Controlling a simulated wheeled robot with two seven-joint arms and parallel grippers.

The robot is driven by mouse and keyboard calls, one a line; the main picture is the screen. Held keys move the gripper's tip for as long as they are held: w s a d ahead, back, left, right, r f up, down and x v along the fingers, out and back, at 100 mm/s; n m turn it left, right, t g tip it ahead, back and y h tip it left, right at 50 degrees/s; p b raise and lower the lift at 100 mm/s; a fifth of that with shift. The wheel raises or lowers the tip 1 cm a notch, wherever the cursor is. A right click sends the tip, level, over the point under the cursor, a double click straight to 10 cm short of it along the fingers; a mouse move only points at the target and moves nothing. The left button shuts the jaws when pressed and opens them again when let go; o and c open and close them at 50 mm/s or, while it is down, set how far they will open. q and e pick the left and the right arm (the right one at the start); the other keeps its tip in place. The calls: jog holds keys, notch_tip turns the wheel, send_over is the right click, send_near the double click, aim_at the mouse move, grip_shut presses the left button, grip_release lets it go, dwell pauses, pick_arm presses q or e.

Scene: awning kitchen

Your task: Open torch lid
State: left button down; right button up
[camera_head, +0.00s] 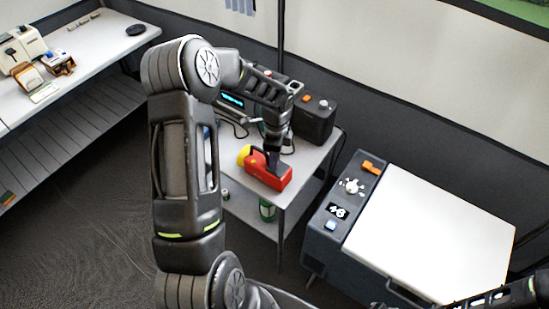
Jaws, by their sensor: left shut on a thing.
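The torch (272,174) is a red boxy body with a yellow round end at its left. It rests on a small grey side table (300,185). My left gripper (272,160) reaches down onto the torch from above and is shut on it at its top. The fingertips are small and dark here, so the exact part they grip is hard to make out. I cannot tell the lid apart from the body. Part of my right arm shows at the bottom right corner, but its gripper is not visible.
A dark box with an orange button (315,120) stands at the back of the side table. A green can (267,210) is on its lower shelf. A chest unit with a white lid (435,235) stands to the right. A long counter (85,75) is at the left.

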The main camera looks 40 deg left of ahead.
aim_at(287, 173)
pick_arm(q)
jog(key=shift+w+d+y+b, duration=0.1)
jog(key=shift+d+y+b, duration=0.1)
jog(key=shift+y+b, duration=0.35)
jog(key=d+y+b, duration=0.1)
jog(key=y+b, duration=0.2)
jog(key=b, duration=0.1)
jog(key=d+r+y+b, duration=0.1)
jog(key=d+y+b, duration=0.1)
jog(key=b, duration=0.3)
jog(key=shift+d+y, duration=0.1)
jog(key=shift+y, duration=0.45)
jog(key=shift+d+r+y+b, duration=0.15)
jog(key=shift+d+y+b, duration=0.35)
jog(key=shift+y, duration=0.4)
jog(key=shift+d+f+y+p, duration=0.1)
jog(key=shift+d+y+p, duration=0.4)
jog(key=shift+y, duration=0.7)
jog(key=shift+d+f+y+p, duration=0.15)
jog(key=shift+d+y+p, duration=0.35)
jog(key=shift+y, duration=0.7)
jog(key=shift+d+f+y+p, duration=0.1)
jog(key=shift+d+y+p, duration=0.15)
jog(key=shift+d+y, duration=0.7)
jog(key=shift+a+y, duration=0.3)
jog(key=shift+y, duration=0.05)
jog(key=shift+f, duration=0.1)
